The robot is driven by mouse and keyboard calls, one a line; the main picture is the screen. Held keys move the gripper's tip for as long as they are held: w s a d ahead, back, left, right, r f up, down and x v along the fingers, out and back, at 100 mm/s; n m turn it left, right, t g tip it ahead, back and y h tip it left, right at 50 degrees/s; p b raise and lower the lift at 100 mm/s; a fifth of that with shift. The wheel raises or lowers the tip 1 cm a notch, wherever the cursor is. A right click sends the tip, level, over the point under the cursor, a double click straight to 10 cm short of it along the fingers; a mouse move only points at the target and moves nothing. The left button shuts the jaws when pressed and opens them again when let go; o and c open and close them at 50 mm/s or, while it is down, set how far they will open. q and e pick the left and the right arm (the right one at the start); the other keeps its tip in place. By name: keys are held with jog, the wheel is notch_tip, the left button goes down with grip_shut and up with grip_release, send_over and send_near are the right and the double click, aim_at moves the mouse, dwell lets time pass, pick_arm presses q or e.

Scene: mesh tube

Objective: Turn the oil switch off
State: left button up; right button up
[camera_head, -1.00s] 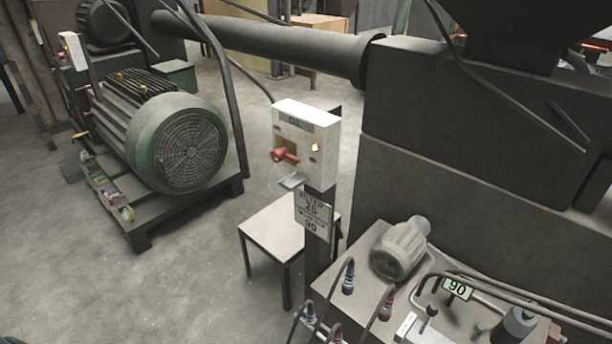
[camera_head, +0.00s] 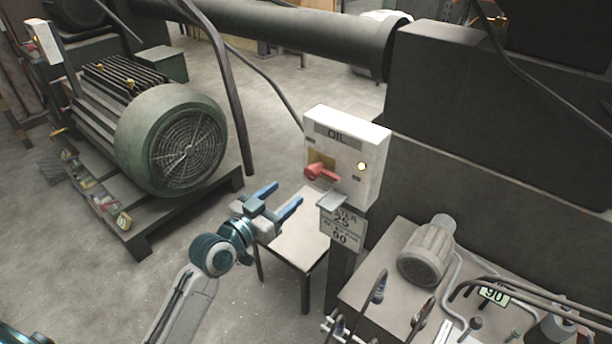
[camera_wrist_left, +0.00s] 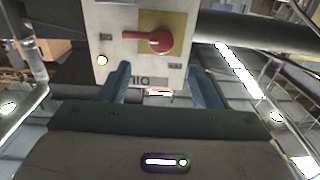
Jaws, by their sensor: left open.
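The oil switch box (camera_head: 346,153) is a white box on a post, labelled OIL, with a lit yellow lamp at its right. Its red handle (camera_head: 322,173) sits on a yellow plate and points to the right and slightly down. In the left wrist view the box (camera_wrist_left: 110,48) appears upside down, with the red handle (camera_wrist_left: 150,40) beyond my fingers. My left gripper (camera_head: 280,199) is open and empty, left of and below the handle, not touching it. My right gripper is not identifiable; a small dark teal part shows at the lower left corner.
A small white table (camera_head: 297,243) stands below the box. A sign (camera_head: 342,229) hangs on the post. A grey motor (camera_head: 427,252) and hoses are at lower right. A large green motor (camera_head: 172,140) stands at left. A dark machine (camera_head: 500,110) is behind.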

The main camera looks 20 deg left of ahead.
aim_at(309, 174)
pick_arm(q)
jog(key=p+x, duration=0.1)
jog(key=x, duration=0.6)
jog(key=shift+w, duration=0.4)
jog(key=shift+w+d+f+p, duration=0.1)
jog(key=shift+w+d+p, duration=0.1)
jog(key=shift+w+p, duration=0.15)
jog(key=shift+w+f, duration=0.1)
jog(key=shift+w, duration=0.25)
jog(key=c, duration=0.9)
jog(key=shift+c, duration=0.4)
pick_arm(e)
jog(key=shift+r, duration=0.9)
